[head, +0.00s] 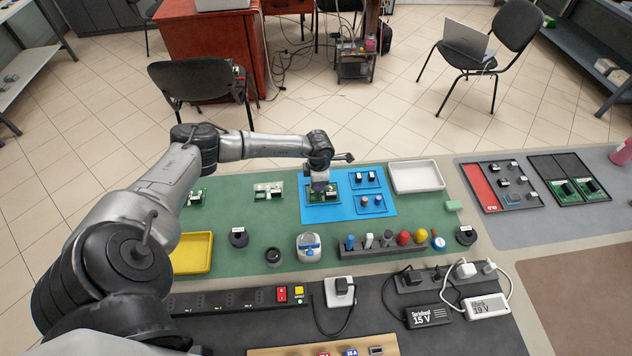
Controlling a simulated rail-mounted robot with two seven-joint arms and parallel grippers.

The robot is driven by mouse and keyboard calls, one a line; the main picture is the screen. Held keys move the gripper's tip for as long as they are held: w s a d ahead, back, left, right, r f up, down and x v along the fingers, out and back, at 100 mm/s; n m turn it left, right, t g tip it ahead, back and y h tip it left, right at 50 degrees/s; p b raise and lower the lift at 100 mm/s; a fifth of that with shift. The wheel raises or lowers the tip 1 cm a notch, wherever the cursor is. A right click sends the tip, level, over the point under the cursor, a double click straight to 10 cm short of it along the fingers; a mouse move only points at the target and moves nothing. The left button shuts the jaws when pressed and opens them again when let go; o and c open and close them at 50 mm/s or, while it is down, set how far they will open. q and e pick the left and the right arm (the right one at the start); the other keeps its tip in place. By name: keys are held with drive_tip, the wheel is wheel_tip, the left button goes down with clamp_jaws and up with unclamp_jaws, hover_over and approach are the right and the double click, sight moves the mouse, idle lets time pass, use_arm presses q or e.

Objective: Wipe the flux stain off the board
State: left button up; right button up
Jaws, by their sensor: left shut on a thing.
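A green circuit board (331,197) lies on the left part of the blue mat (347,214). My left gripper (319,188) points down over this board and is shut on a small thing. The gripper hides most of that thing, so I cannot tell what it is or whether it touches the board. No stain can be made out at this size. A pale green block (454,205) lies on the green mat right of the blue one. My right gripper is not in view.
A white tray (417,189) is right of the blue mat. A rack (385,247) of colored-handled tools, a blue-and-white device (308,247) and a yellow tray (191,266) stand nearer. More boards (268,190) lie to the left. Power strips and adapters fill the front.

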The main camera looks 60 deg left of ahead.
use_arm(q)
drive_tip(key=shift+w+d+f, duration=0.1)
drive_tip(key=shift+w+d, duration=0.2)
drive_tip(key=shift+w, duration=0.35)
drive_tip(key=shift+w+d+b, duration=0.2)
drive_tip(key=shift+w+b, duration=0.2)
drive_tip(key=shift+w+d, duration=0.1)
drive_tip(key=shift+w, duration=0.1)
drive_tip(key=shift+s, duration=0.1)
drive_tip(key=shift+s, duration=0.1)
drive_tip(key=shift+s+a+p, duration=0.4)
drive_tip(key=shift+s+p, duration=0.1)
drive_tip(key=shift+s, duration=0.25)
drive_tip(key=shift+s+a+p, duration=0.3)
drive_tip(key=shift+s, duration=0.35)
drive_tip(key=shift+w, duration=0.1)
